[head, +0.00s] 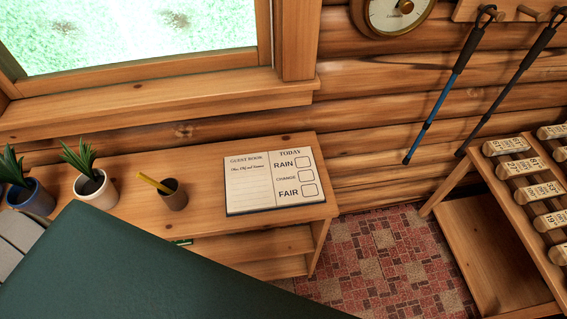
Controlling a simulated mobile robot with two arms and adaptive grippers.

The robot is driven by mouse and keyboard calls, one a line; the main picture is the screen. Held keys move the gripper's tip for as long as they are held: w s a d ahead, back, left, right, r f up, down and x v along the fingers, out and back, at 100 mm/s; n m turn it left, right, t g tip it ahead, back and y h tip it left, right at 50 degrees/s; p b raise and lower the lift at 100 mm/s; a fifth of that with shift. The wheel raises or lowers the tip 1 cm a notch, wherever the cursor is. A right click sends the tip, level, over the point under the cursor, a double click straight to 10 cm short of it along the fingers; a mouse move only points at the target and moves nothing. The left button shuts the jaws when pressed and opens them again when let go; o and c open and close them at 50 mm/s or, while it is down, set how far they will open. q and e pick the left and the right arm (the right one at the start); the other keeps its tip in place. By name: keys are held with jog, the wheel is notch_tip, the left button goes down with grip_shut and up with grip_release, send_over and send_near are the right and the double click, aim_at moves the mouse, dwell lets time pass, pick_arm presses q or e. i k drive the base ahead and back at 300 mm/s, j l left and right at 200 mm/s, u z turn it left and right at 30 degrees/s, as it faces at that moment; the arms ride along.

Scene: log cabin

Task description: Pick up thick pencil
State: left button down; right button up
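A thick yellow pencil (152,182) leans to the left in a small dark brown cup (174,198). Its upper part sticks out over the rim and its lower end is hidden inside the cup. The cup stands on a wooden shelf unit (215,225) below the window. Neither of my grippers shows in the head view.
A guest book board (262,198) lies right of the cup; potted plants in a white pot (98,190) and a blue pot (32,198) stand left. A dark green surface (120,268) fills the lower left foreground. Patterned floor (385,265) is clear between shelf and rack (500,235).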

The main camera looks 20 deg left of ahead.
aim_at(157, 184)
jog(key=u, duration=1.7)
jog(key=i+j+z, duration=0.1)
jog(key=j+z, duration=0.15)
jog(key=z, duration=0.2)
jog(key=j+z, duration=0.25)
jog(key=z, duration=0.25)
